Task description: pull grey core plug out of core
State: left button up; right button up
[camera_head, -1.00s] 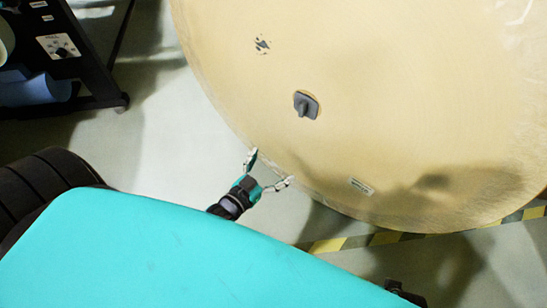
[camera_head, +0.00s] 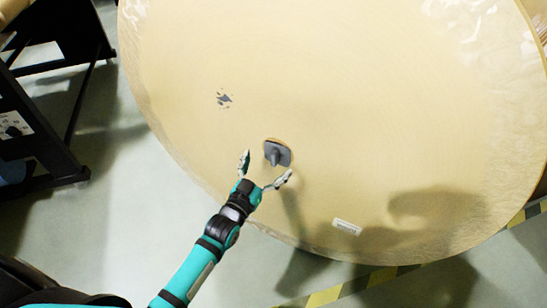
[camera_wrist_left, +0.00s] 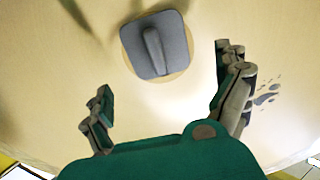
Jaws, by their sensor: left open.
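The grey core plug (camera_head: 277,153) sits in the core at the middle of the big kraft roll's (camera_head: 370,110) flat end face. It has a square plate with a raised bar handle. My left gripper (camera_head: 266,170) is open and empty, its fingers spread just below the plug in the head view. In the left wrist view the plug (camera_wrist_left: 156,45) lies beyond and between the open fingers (camera_wrist_left: 165,85), apart from both. A thin brown core edge shows around the plate. My right gripper is not in view.
A dark smudge (camera_head: 224,99) and a white label (camera_head: 347,227) mark the roll's face. A black frame (camera_head: 40,140) stands at the left. Yellow-black floor tape (camera_head: 385,277) runs below the roll. Open floor (camera_head: 110,215) lies at lower left.

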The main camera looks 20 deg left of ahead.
aim_at(273, 157)
pick_arm(q)
jog(key=shift+w+d+b, duration=0.15)
jog(key=shift+w+d, duration=0.05)
jog(key=shift+w, duration=0.95)
jog(key=shift+w+d+b, duration=0.15)
jog(key=shift+w+d, duration=0.05)
jog(key=shift+w, duration=0.95)
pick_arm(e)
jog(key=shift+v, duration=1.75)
